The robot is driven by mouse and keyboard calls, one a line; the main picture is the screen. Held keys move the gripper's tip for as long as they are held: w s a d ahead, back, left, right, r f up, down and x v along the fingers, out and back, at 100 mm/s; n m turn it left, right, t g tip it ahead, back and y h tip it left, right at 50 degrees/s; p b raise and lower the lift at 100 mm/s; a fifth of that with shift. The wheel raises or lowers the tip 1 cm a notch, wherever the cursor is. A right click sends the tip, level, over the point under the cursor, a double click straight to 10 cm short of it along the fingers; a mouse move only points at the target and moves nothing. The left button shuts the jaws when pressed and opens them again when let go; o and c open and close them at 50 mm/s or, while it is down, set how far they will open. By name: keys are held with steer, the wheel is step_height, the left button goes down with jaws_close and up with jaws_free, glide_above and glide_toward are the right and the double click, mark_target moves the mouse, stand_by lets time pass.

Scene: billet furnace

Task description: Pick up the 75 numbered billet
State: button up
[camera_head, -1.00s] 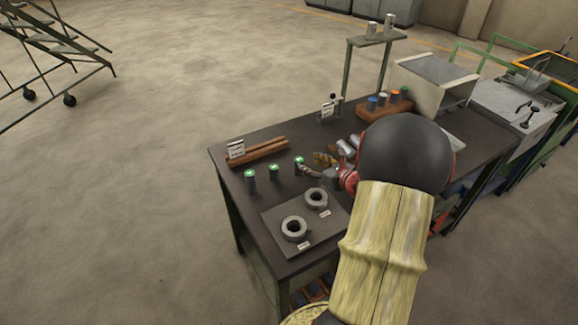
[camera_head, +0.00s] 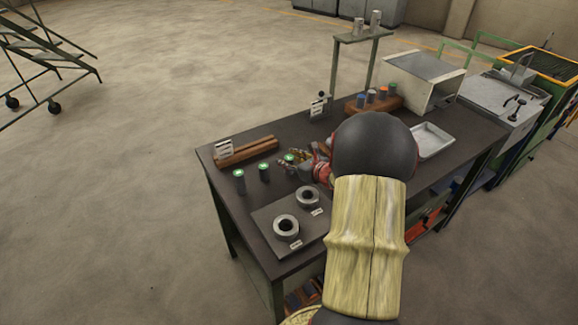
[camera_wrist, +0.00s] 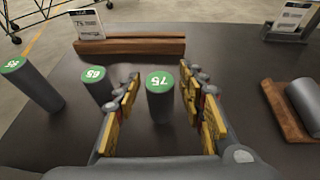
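The billet numbered 75 (camera_wrist: 160,98) is a dark grey upright cylinder with a green top. It stands on the dark table between the open fingers of my gripper (camera_wrist: 165,105) in the wrist view, with gaps on both sides. In the head view the 75 billet (camera_head: 290,158) is the rightmost of the green-topped billets, and my gripper (camera_head: 300,163) is beside it, partly hidden by my arm. A billet numbered 65 (camera_wrist: 95,82) stands just outside the left finger. Another green-topped billet (camera_wrist: 32,82) stands farther left; its number is hard to read.
A brown wooden rack with a sign (camera_wrist: 130,46) lies behind the billets. A grey cylinder lies on a wooden holder (camera_wrist: 283,112) at right. Two ring-shaped pieces (camera_head: 286,227) sit on a plate at the table's front. A metal tray (camera_head: 433,141) is at right.

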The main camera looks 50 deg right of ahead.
jaws_close()
stand_by(0.6)
